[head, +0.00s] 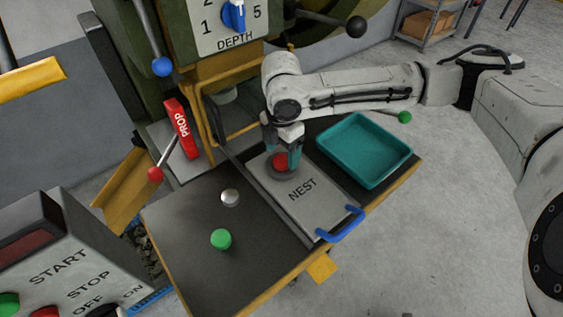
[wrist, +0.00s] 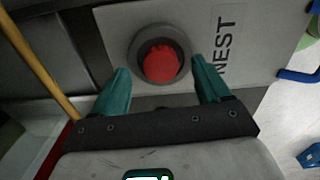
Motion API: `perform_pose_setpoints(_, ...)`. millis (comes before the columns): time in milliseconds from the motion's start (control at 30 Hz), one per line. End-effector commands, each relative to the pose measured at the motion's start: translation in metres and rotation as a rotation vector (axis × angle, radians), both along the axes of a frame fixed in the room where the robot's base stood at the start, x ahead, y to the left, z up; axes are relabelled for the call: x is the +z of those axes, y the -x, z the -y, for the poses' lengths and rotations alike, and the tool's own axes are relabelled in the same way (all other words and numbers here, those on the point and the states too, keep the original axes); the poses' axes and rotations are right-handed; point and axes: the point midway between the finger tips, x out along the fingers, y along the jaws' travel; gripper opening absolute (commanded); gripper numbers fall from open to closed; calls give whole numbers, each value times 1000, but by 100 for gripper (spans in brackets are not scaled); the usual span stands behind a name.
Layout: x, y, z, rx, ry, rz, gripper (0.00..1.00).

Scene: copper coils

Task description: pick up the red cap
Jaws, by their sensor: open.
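The red cap (head: 280,162) is round and sits in a dark round seat on the grey plate marked NEST (head: 318,205). In the wrist view the red cap (wrist: 161,64) shows in full, with the dark ring around it. My gripper (head: 283,160) is over the plate, pointing down at the cap. In the wrist view its teal fingers (wrist: 162,70) are open, one at each side of the cap, with gaps between. I cannot tell the exact height of the fingertips over the plate.
A green cap (head: 221,239) and a silver cap (head: 230,197) are on the dark table (head: 185,225) left of the plate. A teal tray (head: 392,171), empty, is to the right. A blue handle (head: 342,226) is at the plate's front. A red PROP bar (head: 181,128) stands behind.

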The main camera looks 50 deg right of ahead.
Motion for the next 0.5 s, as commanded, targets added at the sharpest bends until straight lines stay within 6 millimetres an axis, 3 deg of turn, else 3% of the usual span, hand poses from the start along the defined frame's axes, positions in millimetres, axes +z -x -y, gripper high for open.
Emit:
perform_pose_setpoints(133,-16,0,-1,0,-1,-1,76)
perform_pose_setpoints(400,-18,1,-1,1,0,0,76)
perform_pose_setpoints(500,-18,1,-1,0,0,0,66)
